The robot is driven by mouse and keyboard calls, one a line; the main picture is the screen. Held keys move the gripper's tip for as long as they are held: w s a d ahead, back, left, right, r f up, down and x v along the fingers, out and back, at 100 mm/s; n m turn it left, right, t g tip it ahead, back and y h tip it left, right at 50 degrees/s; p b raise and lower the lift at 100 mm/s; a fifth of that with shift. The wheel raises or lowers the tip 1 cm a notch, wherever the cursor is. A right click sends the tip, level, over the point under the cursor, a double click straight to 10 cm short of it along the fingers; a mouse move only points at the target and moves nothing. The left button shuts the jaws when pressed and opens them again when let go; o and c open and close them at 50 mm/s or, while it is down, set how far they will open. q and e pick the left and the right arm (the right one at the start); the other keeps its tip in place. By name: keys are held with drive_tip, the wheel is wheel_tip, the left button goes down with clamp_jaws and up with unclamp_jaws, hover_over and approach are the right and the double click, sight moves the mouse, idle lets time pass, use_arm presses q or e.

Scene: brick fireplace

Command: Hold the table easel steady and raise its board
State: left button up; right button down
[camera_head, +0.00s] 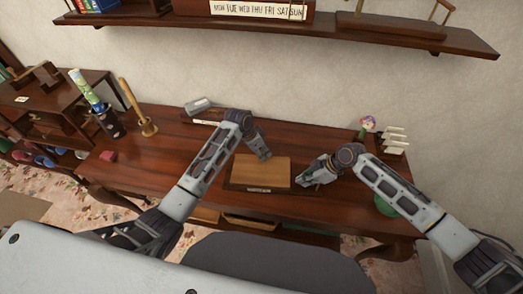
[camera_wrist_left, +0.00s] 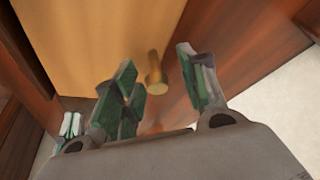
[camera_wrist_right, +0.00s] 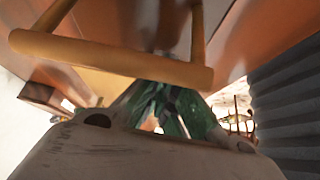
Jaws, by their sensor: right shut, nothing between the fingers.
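The table easel (camera_head: 270,188) lies low on the desk, its light wooden board (camera_head: 262,168) nearly flat. My left gripper (camera_head: 266,156) is at the board's far right edge. In the left wrist view, its fingers (camera_wrist_left: 162,82) are open on either side of a short wooden peg (camera_wrist_left: 154,66) beside the board (camera_wrist_left: 95,35); contact cannot be told. My right gripper (camera_head: 304,181) is just right of the easel. In the right wrist view, its fingertips (camera_wrist_right: 162,88) are shut and empty, under a light wooden bar frame (camera_wrist_right: 110,57).
The desk (camera_head: 160,155) has free room left of the easel. A figurine (camera_head: 367,123) and a green object (camera_head: 386,205) are near my right arm. A shelf (camera_head: 270,27) hangs above.

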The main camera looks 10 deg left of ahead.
sight(260, 165)
use_arm(q)
clamp_jaws()
drive_tip(key=shift+a+r, duration=0.1)
drive_tip(key=shift+r, duration=0.1)
idle(0.3)
drive_tip(key=shift+s+r+t, duration=0.4)
drive_tip(key=shift+r+t, duration=0.2)
drive_tip(key=shift+t, duration=0.05)
drive_tip(key=shift+s+r+t, duration=0.4)
drive_tip(key=shift+r+t, duration=0.15)
drive_tip(key=shift+t, duration=0.1)
use_arm(e)
drive_tip(key=shift+f, duration=0.1)
use_arm(q)
drive_tip(key=s+d+r+m+t, duration=0.1)
drive_tip(key=s+r+m+t, duration=0.1)
drive_tip(key=s+r+t, duration=0.3)
drive_tip(key=shift+s+r+t, duration=0.35)
drive_tip(key=shift+s+t, duration=0.65)
drive_tip(key=shift+s, duration=0.2)
use_arm(e)
drive_tip(key=shift+d, duration=0.1)
drive_tip(key=shift+f, duration=0.1)
use_arm(q)
unclamp_jaws()
drive_tip(key=shift+s, duration=0.1)
use_arm(e)
drive_tip(key=shift+s, duration=0.1)
